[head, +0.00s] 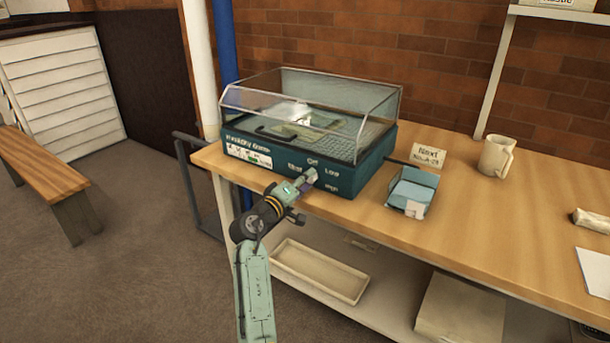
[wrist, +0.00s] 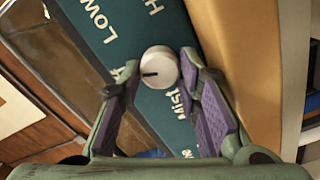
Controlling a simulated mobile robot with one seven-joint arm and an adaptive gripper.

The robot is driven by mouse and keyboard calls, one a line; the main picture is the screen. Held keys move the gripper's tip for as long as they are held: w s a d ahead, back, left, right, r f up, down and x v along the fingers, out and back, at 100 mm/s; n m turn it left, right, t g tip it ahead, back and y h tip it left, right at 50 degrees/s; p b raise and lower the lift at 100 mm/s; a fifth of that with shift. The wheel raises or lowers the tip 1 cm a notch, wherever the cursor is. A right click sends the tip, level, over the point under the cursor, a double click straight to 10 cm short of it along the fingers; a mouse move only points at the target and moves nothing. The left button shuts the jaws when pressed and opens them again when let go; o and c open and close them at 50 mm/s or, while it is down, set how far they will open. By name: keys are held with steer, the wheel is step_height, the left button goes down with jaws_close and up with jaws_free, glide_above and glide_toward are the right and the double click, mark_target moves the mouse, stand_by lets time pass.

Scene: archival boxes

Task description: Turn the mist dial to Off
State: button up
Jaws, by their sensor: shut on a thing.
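The mist dial (wrist: 160,62) is a small pale round knob with a dark pointer line, on the teal front panel (wrist: 150,30) of a clear-lidded box. My gripper (wrist: 159,64) is shut on the dial, one purple-padded finger on each side. In the wrist view the pointer line points left, towards a label mostly covered by the left finger. "Low" and part of an "H" word show up and left of it; "Mist" is below. In the head view my gripper (head: 304,181) is at the panel front and the dial (head: 311,174) shows at its tip, below "Off".
The box's clear lid (head: 320,100) is closed over pale items. A blue open container (head: 411,190), a small sign (head: 428,156) and a mug (head: 496,155) stand to the right on the wooden bench (head: 500,225). A tray (head: 318,272) is on the lower shelf.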

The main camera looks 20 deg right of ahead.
steer(key=shift+n+p, duration=0.9)
steer(key=shift+n, duration=0.7)
steer(key=o, duration=1.1)
steer(key=shift+o, duration=0.2)
steer(key=shift+f, duration=0.1)
steer(key=v, duration=0.8)
